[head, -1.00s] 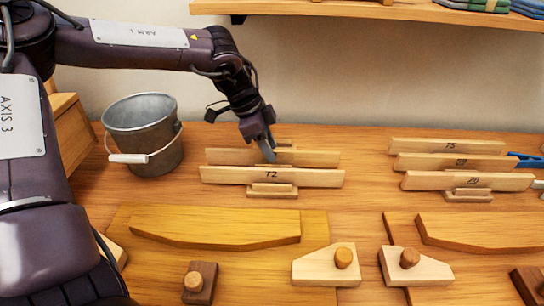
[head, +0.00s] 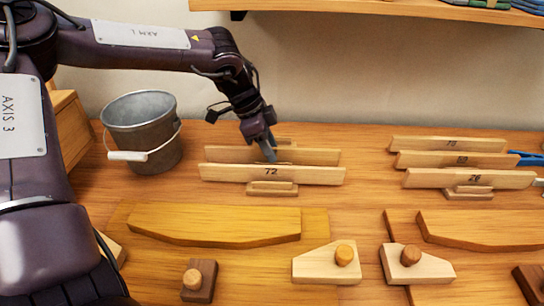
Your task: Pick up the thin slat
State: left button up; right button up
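Two thin slats stand on edge in a wooden rack at the middle of the bench. The front slat (head: 230,174) carries the number 72. The rear slat (head: 225,155) stands just behind it. My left gripper (head: 268,152) points down at the rear slat, its fingers overlapping it near the middle. Whether the fingers are closed on it or only around it cannot be seen. Three more numbered slats stand in a rack at the right: a front one (head: 430,179), a middle one (head: 430,160) and a rear one (head: 425,144). My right gripper is not in view.
A metal bucket (head: 140,115) with a white-gripped handle stands left of the rack. Shaped boards, one at left (head: 215,222) and one at right (head: 490,228), lie in front with knobbed wooden blocks (head: 325,267). A shelf (head: 380,12) hangs above. Bench between the racks is clear.

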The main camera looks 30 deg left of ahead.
pick_arm(q)
grip_shut()
jog(key=shift+r, duration=0.15)
dwell(0.4)
